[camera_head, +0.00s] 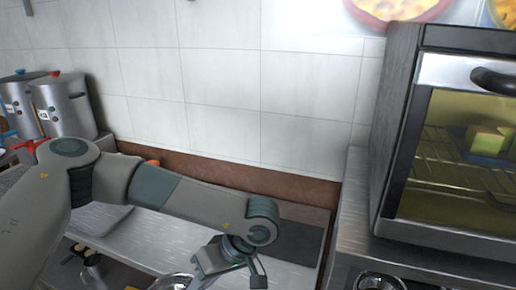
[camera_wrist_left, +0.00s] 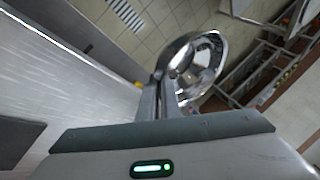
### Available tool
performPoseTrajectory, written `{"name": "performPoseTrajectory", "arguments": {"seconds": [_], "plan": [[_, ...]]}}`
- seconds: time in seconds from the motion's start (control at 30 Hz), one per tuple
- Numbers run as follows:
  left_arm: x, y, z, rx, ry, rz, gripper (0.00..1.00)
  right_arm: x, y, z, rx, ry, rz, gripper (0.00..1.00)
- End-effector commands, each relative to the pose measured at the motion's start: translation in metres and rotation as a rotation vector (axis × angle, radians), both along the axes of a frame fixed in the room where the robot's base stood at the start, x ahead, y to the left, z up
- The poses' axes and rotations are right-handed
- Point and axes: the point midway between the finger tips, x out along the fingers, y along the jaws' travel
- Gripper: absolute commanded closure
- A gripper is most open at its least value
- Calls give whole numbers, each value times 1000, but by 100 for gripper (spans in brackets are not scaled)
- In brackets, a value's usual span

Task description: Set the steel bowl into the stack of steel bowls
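My left gripper (camera_head: 215,272) hangs near the front edge of the steel counter. In the left wrist view its fingers (camera_wrist_left: 163,100) are closed on the rim of a shiny steel bowl (camera_wrist_left: 208,62). The bowl looks tilted and is held clear of the counter, with the floor behind it. In the head view only a small part of this bowl (camera_head: 172,283) shows at the bottom edge. More steel bowl ware, perhaps the stack (camera_head: 380,281), stands at the bottom right, cut off by the frame, so I cannot tell how many bowls it holds. My right gripper is out of view.
An oven (camera_head: 440,130) with a glass door stands on the right counter (camera_head: 350,235). Two steel stockpots (camera_head: 66,108) stand at the far left. A dark flat panel (camera_head: 297,243) lies on the middle counter (camera_head: 165,240). A tiled wall closes the back.

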Motion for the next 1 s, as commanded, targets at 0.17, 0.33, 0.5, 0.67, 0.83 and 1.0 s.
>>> {"name": "performPoseTrajectory", "arguments": {"seconds": [0.17,0.33,0.5,0.67,0.83,1.0], "plan": [[-17,29,1,0,0,-251,100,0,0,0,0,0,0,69],[-29,52,2,-1,1,-441,100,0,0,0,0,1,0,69],[-35,67,4,-2,1,-553,100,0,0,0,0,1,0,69],[-37,72,5,-2,0,-591,100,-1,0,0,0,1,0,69],[-37,72,5,-1,0,-592,100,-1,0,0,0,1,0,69],[-37,71,4,-3,0,-591,100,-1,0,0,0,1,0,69]]}}
